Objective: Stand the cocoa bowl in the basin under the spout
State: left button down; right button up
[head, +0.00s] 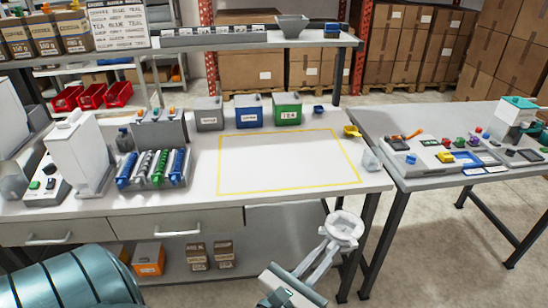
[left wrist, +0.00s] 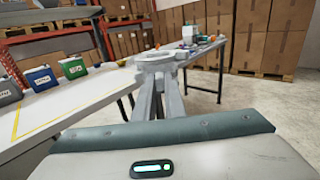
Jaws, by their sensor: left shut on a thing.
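My left gripper (head: 328,246) is shut on the rim of a round, light grey bowl-like piece (head: 343,227). It holds it in the air beyond the front right corner of the white workbench. I see no label or contents that mark it as the cocoa bowl. In the left wrist view the fingers reach forward to the same pale bowl (left wrist: 157,58). A tall white dispenser-like unit (head: 78,155) stands at the bench's left; a white machine with a teal lid (head: 512,110) stands on the right table. I cannot make out the spout or basin. My right gripper is not in view.
The yellow-outlined area (head: 285,165) is empty. Grey, blue and green (head: 281,109) boxes stand behind it. A yellow scoop (head: 352,131) and a clear cup (head: 371,160) sit near the bench's right edge. The right table (head: 425,180) holds many small items; a gap separates the tables.

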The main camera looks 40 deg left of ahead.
pick_arm(q)
jog(key=shift+a, duration=0.1)
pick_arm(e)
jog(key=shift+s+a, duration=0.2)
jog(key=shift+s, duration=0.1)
